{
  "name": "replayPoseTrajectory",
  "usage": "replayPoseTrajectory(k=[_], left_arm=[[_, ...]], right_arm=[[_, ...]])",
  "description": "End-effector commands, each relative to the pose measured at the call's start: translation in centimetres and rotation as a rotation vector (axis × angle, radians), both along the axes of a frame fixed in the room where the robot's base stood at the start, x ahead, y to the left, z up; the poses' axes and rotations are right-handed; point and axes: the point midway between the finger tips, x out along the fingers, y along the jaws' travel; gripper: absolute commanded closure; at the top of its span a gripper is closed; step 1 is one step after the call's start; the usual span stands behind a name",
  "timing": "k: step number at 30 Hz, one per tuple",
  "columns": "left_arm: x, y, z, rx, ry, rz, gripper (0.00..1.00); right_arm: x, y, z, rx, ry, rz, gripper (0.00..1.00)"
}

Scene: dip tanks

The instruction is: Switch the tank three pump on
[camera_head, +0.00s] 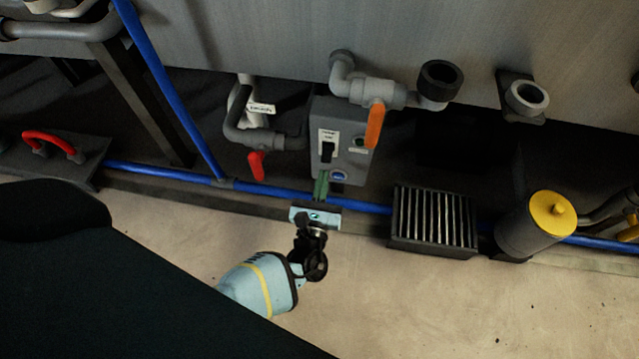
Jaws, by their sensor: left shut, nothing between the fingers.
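A grey pump control box (343,118) stands against the tank wall in the middle of the view. On its front are a black switch (327,152) on a white label plate, a small green-rimmed part (359,142) and a blue round part (338,175) lower down. My left gripper (321,184) is shut and empty, with its fingertips at the lower front of the box, below the black switch. I cannot tell whether the fingertips touch the box. The writing on the label is too small to read. My right gripper is not in view.
An orange-handled valve (375,125) hangs right of the box, and a red-handled valve (257,165) is to its left. A black finned unit (435,220) and a yellow-capped cylinder (552,215) stand at right. Blue pipe (185,174) runs along the floor edge. The front floor is clear.

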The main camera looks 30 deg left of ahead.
Motion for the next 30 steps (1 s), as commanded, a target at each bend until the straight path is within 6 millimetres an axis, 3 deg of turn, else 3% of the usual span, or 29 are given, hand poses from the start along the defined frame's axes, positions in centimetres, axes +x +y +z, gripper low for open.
replayPoseTrajectory(k=[3, 9, 30], left_arm=[[1.4, 0.4, 0.2, 0.000, -0.001, 0.001, 1.00], [2.4, 0.7, 0.4, -0.001, 0.000, 0.001, 1.00], [2.3, 0.7, 0.7, -0.025, 0.080, 0.001, 1.00]], right_arm=[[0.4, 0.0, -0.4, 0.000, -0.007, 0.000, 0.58], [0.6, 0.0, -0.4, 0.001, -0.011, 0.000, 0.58], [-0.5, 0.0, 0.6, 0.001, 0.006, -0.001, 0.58]])
